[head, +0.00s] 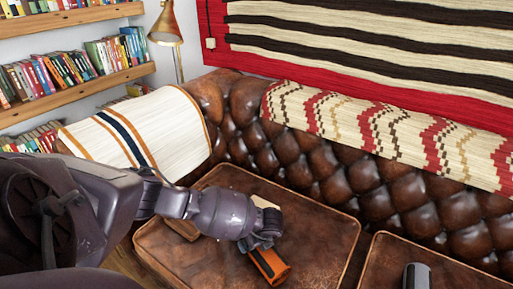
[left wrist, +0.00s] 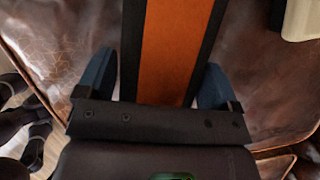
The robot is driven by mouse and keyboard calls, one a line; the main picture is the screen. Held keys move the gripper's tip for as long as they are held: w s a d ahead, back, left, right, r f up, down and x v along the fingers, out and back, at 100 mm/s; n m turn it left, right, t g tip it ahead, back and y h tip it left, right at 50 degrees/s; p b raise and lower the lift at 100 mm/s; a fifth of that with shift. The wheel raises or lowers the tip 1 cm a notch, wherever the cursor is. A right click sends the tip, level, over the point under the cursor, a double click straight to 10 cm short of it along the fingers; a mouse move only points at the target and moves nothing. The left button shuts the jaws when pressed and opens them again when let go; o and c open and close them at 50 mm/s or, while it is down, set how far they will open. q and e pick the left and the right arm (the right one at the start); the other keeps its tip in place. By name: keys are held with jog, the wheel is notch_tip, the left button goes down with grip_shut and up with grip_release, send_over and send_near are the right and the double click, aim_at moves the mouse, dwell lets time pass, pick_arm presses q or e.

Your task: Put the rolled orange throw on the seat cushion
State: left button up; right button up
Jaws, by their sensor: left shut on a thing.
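The rolled throw (head: 270,265) is orange with dark sides. In the left wrist view the orange throw (left wrist: 172,45) runs up between the fingers. My left gripper (head: 262,247) is shut on it, with one blue finger on each side in the left wrist view (left wrist: 160,82). The brown leather seat cushion (head: 315,235) lies below and behind the throw in the head view. I cannot tell whether the throw touches it. My right gripper is not in view.
A pale object (head: 265,201) lies on the cushion just behind my gripper. A grey rounded object (head: 417,276) shows at the bottom edge over the right cushion (head: 385,262). The tufted backrest (head: 340,170) rises behind. The cushion's right part is clear.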

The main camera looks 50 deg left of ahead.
pick_arm(q)
jog(key=o, duration=1.4)
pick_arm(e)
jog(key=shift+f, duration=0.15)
pick_arm(q)
jog(key=shift+w+r, duration=0.1)
jog(key=shift+r, duration=0.15)
jog(key=p+v, duration=0.4)
jog(key=v, duration=0.6)
jog(key=shift+w+r, duration=0.1)
jog(key=shift+r, duration=0.05)
jog(key=shift+d+r+p, duration=0.3)
jog(key=shift+d+r, duration=0.1)
jog(key=shift+r, duration=0.2)
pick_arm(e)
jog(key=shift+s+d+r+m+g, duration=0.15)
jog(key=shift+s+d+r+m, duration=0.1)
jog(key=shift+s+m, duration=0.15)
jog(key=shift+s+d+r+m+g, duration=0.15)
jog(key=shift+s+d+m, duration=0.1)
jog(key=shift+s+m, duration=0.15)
